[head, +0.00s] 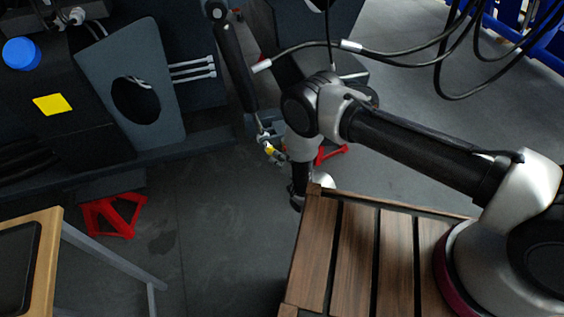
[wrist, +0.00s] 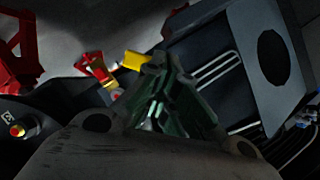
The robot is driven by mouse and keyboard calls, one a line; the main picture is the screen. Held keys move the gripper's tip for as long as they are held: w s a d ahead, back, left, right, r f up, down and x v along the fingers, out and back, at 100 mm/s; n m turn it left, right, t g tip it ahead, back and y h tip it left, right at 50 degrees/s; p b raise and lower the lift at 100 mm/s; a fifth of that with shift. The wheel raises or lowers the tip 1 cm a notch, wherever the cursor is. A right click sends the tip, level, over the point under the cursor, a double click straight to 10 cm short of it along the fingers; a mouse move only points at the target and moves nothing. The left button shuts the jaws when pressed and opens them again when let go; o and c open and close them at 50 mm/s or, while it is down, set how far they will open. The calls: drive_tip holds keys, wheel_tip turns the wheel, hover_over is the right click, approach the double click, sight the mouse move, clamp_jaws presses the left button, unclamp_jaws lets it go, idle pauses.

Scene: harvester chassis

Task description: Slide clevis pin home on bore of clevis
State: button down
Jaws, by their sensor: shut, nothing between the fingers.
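My gripper (wrist: 165,112) shows in the wrist view with its dark green fingers close together and nothing seen between them. A yellow block (wrist: 135,61) appears just beyond and left of the fingertips, apart from them. In the head view, a dark strut (head: 235,62) hangs down to a thin rod and a small metal end fitting (head: 263,137), possibly the clevis. A small yellow piece (head: 270,149) sits at that fitting, left of my arm's wrist. The bore and the pin cannot be made out clearly. My fingers are not clear in the head view.
Red stands (head: 115,215) are on the dark floor. A grey chassis plate with a round hole (head: 92,72) stands at left. Black cables (head: 400,52) hang at upper right. A slatted wooden top (head: 352,262) lies under my arm, and a wood-edged table (head: 50,245) is at lower left.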

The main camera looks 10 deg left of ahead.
sight(269, 145)
drive_tip(key=shift+w+a+f, duration=0.2)
drive_tip(key=shift+w+a, duration=0.2)
drive_tip(key=shift+a, duration=0.1)
drive_tip(key=shift+w+a, duration=0.25)
drive_tip(key=shift+w, duration=0.1)
drive_tip(key=s+d, duration=0.2)
drive_tip(key=s, duration=0.1)
drive_tip(key=shift+s, duration=0.2)
drive_tip(key=shift+d, duration=0.15)
drive_tip(key=shift+m, duration=0.4)
drive_tip(key=shift+w+a, duration=0.6)
drive_tip(key=shift+w, duration=0.25)
drive_tip(key=shift+w+a, duration=0.6)
drive_tip(key=shift+w, duration=0.25)
